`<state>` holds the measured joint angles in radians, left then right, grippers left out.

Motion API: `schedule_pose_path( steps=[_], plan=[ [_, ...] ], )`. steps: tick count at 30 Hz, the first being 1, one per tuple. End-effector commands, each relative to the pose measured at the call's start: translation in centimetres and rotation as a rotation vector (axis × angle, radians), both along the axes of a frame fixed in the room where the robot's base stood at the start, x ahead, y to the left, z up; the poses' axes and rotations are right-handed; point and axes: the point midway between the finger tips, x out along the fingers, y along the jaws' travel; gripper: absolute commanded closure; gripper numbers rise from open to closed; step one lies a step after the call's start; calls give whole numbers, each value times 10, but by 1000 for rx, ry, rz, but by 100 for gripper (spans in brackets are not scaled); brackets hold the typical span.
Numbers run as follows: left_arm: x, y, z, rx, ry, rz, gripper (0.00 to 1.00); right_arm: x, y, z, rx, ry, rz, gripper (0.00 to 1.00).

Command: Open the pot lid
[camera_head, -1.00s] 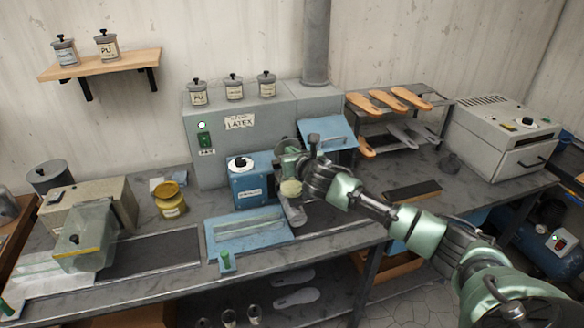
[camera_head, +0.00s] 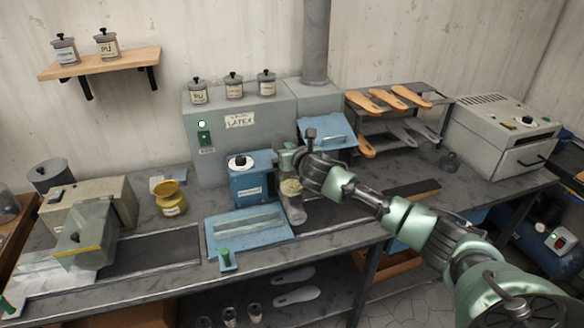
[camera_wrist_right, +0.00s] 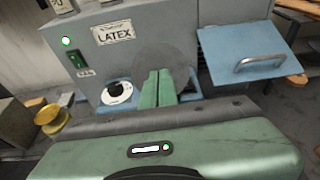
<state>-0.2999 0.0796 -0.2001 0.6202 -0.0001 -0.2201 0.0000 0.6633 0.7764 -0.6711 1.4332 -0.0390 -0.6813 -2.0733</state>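A yellow pot (camera_head: 171,205) with a wide yellow top stands on the bench left of the blue box; it also shows at the left edge of the right wrist view (camera_wrist_right: 54,127). My right gripper (camera_head: 284,160) is above the bench, right of the blue box and well apart from the yellow pot. In the right wrist view its two green fingers (camera_wrist_right: 158,88) lie close together, with only a thin seam between them. A grey round disc (camera_wrist_right: 178,62) shows behind the fingertips; I cannot tell whether they touch it. My left gripper is not in view.
The grey LATEX machine (camera_head: 222,150) stands behind, with small lidded jars on top. The blue box (camera_head: 250,188) with a dial and a blue tray (camera_head: 222,242) are left of my right gripper. A grey lidded pot (camera_head: 47,177) stands far left. A sandal rack (camera_head: 385,118) is right.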

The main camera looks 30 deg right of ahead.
Motion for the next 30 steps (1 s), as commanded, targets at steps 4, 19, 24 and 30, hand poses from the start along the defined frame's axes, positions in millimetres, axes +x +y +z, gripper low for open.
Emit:
schedule_pose_path(
  steps=[4,19,24,30],
  plan=[
    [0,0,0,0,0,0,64,0,0,0,0,0,-1,100],
    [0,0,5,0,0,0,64,-35,8,2,-2,1,1,100],
    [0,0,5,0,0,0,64,-52,12,4,-3,1,1,100],
    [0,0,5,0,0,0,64,-72,17,5,-1,2,1,100]
  ],
)
